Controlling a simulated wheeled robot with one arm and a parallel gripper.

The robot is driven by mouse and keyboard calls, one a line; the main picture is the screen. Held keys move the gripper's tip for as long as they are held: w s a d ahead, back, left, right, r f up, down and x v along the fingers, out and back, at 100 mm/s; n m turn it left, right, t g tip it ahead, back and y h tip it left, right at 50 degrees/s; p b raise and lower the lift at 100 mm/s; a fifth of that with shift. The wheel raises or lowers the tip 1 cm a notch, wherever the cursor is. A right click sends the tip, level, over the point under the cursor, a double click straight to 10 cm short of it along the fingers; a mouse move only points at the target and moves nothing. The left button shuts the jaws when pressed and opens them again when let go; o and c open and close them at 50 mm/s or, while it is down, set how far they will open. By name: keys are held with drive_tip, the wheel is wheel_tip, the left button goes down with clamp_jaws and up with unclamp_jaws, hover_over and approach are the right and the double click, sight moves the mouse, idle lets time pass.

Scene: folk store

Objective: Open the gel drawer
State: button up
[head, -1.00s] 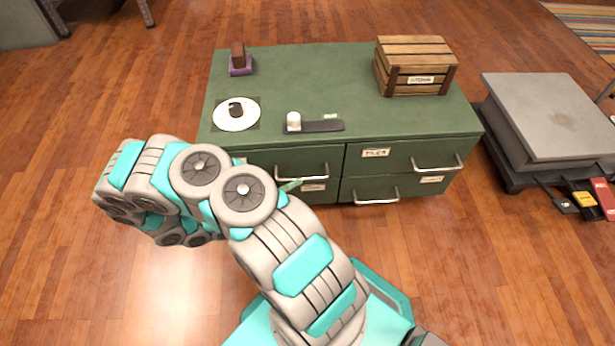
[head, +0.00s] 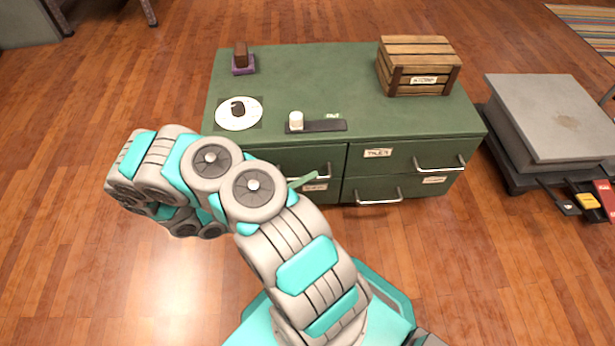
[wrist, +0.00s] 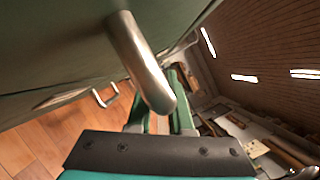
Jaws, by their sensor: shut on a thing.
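The green cabinet (head: 275,78) has drawers in two columns, with metal bar handles and small labels. I cannot read a gel label on any of them. In the wrist view a large metal drawer handle (wrist: 140,58) runs down between the fingers of my gripper (wrist: 162,118), which is shut on it. In the head view my arm covers most of the left drawers and most of my gripper; a thin green piece, perhaps a finger (head: 304,182), shows by the upper left handle (head: 322,174). I cannot tell whether the held drawer stands out at all.
The cabinet top holds a wooden crate (head: 420,68), a white disc (head: 250,117), a dark strip with a white cup (head: 296,120) and a brown block on a purple base (head: 240,64). A grey box-like unit (head: 548,115) stands at right. The wood floor at left is clear.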

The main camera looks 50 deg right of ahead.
clamp_jaws()
idle(0.8)
drive_tip(key=shift+s+a, duration=0.1)
